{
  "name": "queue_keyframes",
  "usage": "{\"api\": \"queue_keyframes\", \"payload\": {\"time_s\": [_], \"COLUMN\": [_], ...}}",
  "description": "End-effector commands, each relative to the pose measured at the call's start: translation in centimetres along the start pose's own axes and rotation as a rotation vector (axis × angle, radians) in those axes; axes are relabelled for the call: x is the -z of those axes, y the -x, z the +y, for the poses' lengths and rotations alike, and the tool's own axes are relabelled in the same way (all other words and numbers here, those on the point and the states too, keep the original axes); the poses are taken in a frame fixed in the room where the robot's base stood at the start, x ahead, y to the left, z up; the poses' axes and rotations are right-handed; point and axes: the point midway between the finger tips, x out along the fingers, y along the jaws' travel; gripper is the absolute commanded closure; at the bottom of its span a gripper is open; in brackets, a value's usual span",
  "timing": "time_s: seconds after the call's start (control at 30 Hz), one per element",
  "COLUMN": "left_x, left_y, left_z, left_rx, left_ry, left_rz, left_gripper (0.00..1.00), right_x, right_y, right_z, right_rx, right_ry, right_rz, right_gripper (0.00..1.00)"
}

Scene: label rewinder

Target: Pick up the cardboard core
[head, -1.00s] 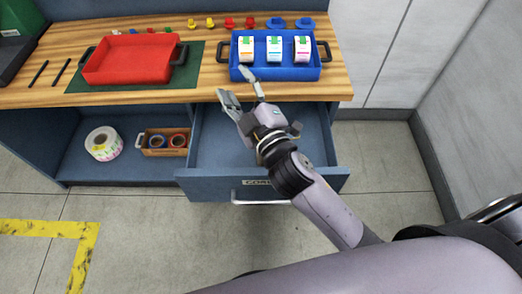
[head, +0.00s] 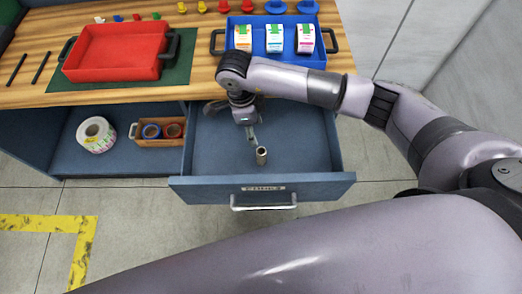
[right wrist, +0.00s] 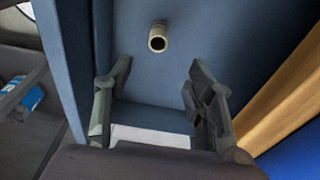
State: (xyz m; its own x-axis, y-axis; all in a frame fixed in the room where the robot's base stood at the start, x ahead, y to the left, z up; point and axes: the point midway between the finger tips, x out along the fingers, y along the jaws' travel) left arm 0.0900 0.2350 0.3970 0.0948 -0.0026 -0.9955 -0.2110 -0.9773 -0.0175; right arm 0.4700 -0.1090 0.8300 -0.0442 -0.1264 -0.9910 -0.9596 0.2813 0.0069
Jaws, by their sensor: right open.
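In the right wrist view the core (right wrist: 158,38) appears ahead of the fingertips, near the top middle, between the lines of the two fingers. My right gripper (head: 236,124) points down into the drawer, beside and to the left of the core. In the right wrist view my right gripper (right wrist: 160,75) is open with nothing between its fingers. My left gripper is not in view.
A blue tray (head: 273,48) with three label rolls sits on the wooden worktop (head: 205,62) behind the drawer. A red tray (head: 116,52) stands left on a green mat. Below are a label roll (head: 96,134) and a small box (head: 158,142) of tape rolls.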

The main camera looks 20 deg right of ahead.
Motion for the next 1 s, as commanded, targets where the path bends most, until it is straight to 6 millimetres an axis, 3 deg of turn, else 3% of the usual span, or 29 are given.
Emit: {"api": "queue_keyframes", "payload": {"time_s": [0.5, 0.87, 1.0], "left_x": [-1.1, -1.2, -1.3], "left_y": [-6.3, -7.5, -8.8], "left_z": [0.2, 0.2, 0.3], "left_rx": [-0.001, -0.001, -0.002], "left_ry": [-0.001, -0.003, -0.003], "left_rz": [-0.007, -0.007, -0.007], "left_gripper": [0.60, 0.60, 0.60], "right_x": [0.5, 0.5, 0.5], "right_y": [-10.6, -12.9, -15.1], "right_z": [-0.2, -0.1, 0.1], "right_rx": [0.004, 0.004, 0.002], "right_ry": [-0.003, -0.002, -0.003], "right_rz": [0.018, 0.016, 0.017], "right_gripper": [0.50, 0.50, 0.50]}}
